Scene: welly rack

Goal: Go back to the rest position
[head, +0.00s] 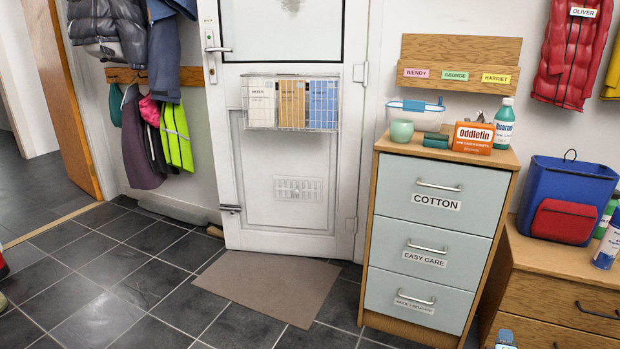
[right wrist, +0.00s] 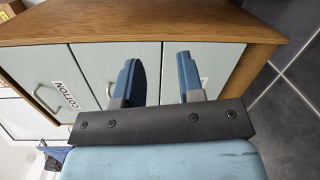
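My right gripper (right wrist: 160,78) shows in the right wrist view with its two blue fingers apart and nothing between them. Behind the fingers is the front of the drawer cabinet (right wrist: 185,22), turned sideways in that view. In the head view only a small blue part of my right gripper (head: 505,340) shows at the bottom edge, in front of the cabinets. My left gripper is not in view.
The drawer cabinet (head: 378,235) has its drawers shut; a green cup (head: 401,130) and an orange box (head: 473,138) stand on top. A lower wooden cabinet (head: 560,293) with a blue bag (head: 570,180) is at right. A mat (head: 265,287) lies before the white door (head: 250,200). The tiled floor at left is mostly clear.

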